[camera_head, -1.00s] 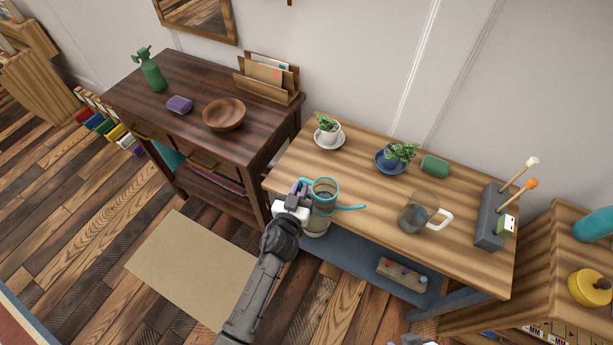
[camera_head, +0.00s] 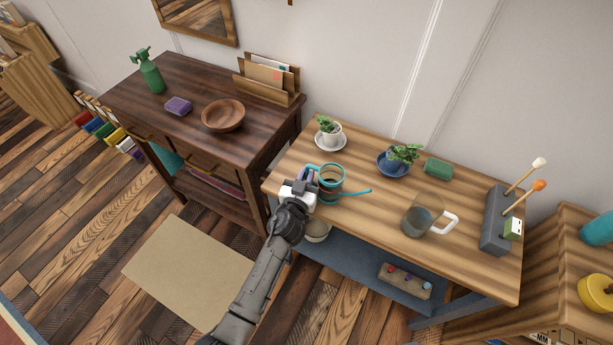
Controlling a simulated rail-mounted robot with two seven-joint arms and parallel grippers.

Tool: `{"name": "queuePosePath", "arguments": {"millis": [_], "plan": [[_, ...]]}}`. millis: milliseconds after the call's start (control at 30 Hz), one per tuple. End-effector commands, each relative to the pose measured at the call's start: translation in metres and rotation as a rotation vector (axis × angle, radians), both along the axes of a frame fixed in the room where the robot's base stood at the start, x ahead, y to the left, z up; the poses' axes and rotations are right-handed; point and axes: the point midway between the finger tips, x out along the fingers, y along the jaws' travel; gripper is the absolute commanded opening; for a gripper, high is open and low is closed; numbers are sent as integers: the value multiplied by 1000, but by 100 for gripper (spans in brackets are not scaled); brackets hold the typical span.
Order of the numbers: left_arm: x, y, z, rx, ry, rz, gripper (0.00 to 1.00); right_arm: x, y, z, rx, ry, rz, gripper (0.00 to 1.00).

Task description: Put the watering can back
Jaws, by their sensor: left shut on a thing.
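The watering can (camera_head: 330,184) is see-through grey with a teal rim, handle and long thin spout, which points right. It appears upright over the left front part of the light wooden table (camera_head: 360,220); I cannot tell if its base touches the top. My left gripper (camera_head: 303,188) is shut on the can's handle side, at the can's left. The gripper hides part of the handle. My right gripper is not in view.
Behind the can are a potted plant on a white saucer (camera_head: 329,135) and one on a blue saucer (camera_head: 393,166). A green cylinder (camera_head: 438,168), a glass pitcher (camera_head: 423,215) and a grey block holder (camera_head: 496,220) stand to the right. The table's middle front is clear.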

Motion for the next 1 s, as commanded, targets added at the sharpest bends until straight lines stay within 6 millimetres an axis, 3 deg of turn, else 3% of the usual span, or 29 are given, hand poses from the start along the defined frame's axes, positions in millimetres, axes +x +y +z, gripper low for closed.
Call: {"name": "queuePosePath", "arguments": {"millis": [200,233,467,800,1000], "plan": [[0,0,-4,-3,-2,-1,0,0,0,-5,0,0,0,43],[0,0,-3,-1,-1,0,16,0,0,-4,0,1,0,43],[0,0,-3,0,-1,0,38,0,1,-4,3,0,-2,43],[0,0,3,1,-1,0,38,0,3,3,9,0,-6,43],[-29,10,3,-2,2,0,38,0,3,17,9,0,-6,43]]}}
